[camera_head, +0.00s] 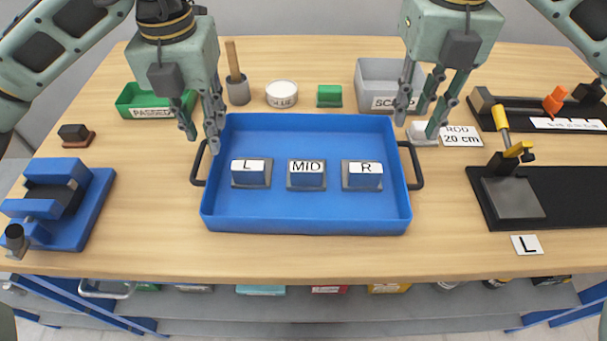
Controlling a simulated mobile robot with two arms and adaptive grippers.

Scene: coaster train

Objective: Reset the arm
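My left gripper (202,118) hangs above the upper left corner of the blue tray (307,222). Its fingers are apart and nothing is between them. My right gripper (415,118) hangs above the upper right corner of the tray, near the grey SCRAP bin (377,72). Its fingers are apart and empty. Both arms come in from the top corners.
A blue vise (75,222) stands at the left. A green PASSED bin (140,98), a cup (238,92), a GLUE tub (281,94) and a green block (329,96) stand behind the tray. A black fixture with a yellow handle (502,122) is at the right. Bare table lies in front.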

